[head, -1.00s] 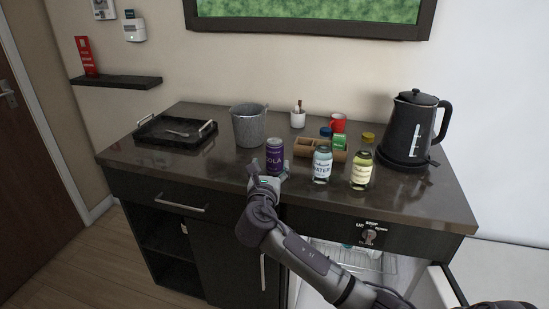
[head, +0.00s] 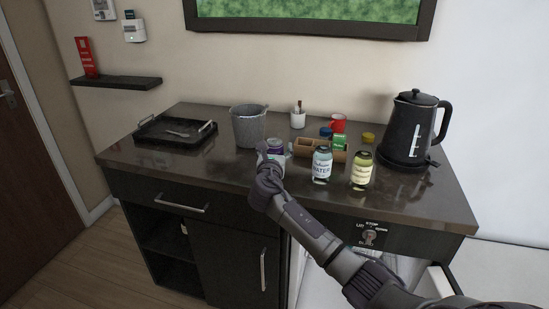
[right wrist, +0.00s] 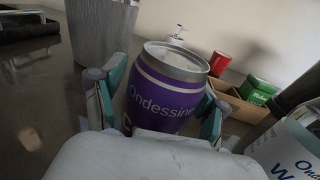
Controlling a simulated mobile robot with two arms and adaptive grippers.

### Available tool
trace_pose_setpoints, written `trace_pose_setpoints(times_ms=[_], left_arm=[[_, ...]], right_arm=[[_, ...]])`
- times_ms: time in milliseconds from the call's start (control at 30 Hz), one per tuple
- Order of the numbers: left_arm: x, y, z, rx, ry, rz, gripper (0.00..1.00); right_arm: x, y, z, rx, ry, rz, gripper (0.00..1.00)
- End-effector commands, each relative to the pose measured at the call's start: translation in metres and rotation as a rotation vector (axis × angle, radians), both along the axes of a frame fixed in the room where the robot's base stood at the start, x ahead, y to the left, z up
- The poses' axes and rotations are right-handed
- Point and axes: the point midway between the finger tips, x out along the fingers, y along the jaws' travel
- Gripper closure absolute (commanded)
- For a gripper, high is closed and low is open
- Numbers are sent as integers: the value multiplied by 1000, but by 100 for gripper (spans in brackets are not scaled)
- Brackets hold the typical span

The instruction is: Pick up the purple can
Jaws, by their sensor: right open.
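The purple can (head: 275,146) stands upright on the dark counter, in front of the grey bucket. In the right wrist view the can (right wrist: 165,92) is close, with its silver top and purple label showing; its lower part is hidden. My right gripper (head: 271,158) is at the can from the front and covers its lower part in the head view. In the right wrist view the right gripper (right wrist: 160,108) is open, with one teal-padded finger on each side of the can. I cannot tell whether the pads touch it. My left gripper is not in view.
A water bottle (head: 322,164) and a yellow-labelled bottle (head: 362,170) stand right of the can. Behind are a wooden box (head: 309,152), a red mug (head: 337,123) and the bucket (head: 248,127). A kettle (head: 405,130) is at right, a black tray (head: 150,136) at left.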

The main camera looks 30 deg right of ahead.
Motion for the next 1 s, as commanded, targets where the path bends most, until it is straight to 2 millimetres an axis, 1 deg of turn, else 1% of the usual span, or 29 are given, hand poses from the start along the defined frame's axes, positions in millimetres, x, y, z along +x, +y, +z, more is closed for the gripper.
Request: trace_pose_setpoints(times_ms=[67,167,400,467,500,867,933,1000], left_arm=[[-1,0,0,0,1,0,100],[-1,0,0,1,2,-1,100],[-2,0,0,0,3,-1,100],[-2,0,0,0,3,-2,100],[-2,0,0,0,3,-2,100],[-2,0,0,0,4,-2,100],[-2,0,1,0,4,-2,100],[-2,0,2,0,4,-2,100]], right_arm=[[0,0,0,0,0,0,27],[0,0,0,0,0,0,42],[0,1,0,0,0,1,82],[0,1,0,0,0,1,92],[0,1,0,0,0,1,95],[0,1,1,-1,-2,1,97],[0,0,5,-1,-2,1,97],[0,0,14,-2,-5,1,97]])
